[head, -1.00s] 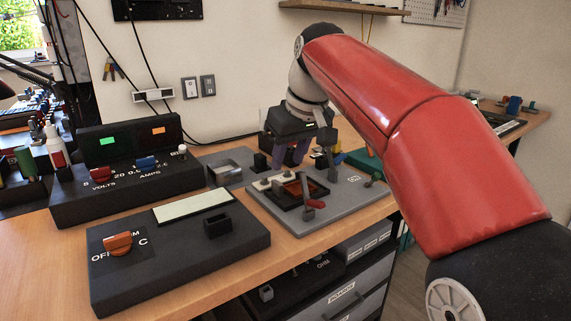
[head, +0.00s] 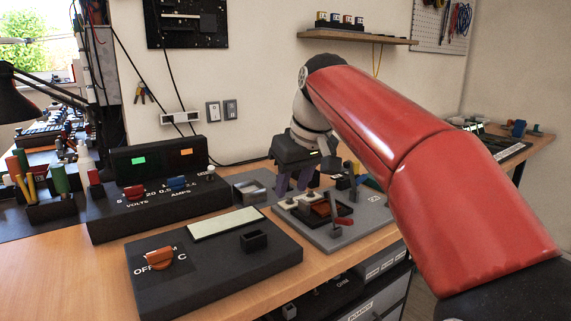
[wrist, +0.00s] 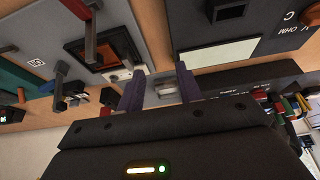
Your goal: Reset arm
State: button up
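My gripper (head: 296,186) hangs fingers down over the bench, between the small grey tray and the grey fixture board. In the wrist view its two purple fingers (wrist: 160,82) stand apart, with no object clearly held between them. The fixture board (head: 375,213) carries a dark frame with a reddish-brown inset (head: 322,208), a red-tipped lever (head: 340,226) and several small clamps. The small grey tray (head: 243,186) lies left of the fingers; a light metal piece (wrist: 163,88) shows beyond the fingers in the wrist view. My red arm reaches in from the right.
A black meter box (head: 215,265) with an orange knob (head: 160,258) lies in front. A black power supply (head: 115,222) with green and orange displays stands behind it. Drawers (head: 365,290) sit under the bench edge. A shelf (head: 355,37) hangs on the wall. Bare wood shows at front left.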

jog(key=s+d+f+m, duration=0.2)
jog(key=s+d+f, duration=0.2)
jog(key=s+f, duration=0.2)
jog(key=s+d+f+m+t+h, duration=0.1)
jog(key=s+d+f, duration=0.4)
jog(key=s, duration=0.5)
jog(key=s+d+f+m+t+h, duration=0.1)
jog(key=s+d+f+m, duration=0.2)
jog(key=s+d+f, duration=0.2)
notch_tip(320, 180, down, 4)
jog(key=s, duration=0.3)
jog(key=shift+d+m, duration=0.15)
jog(key=shift+m, duration=0.25)
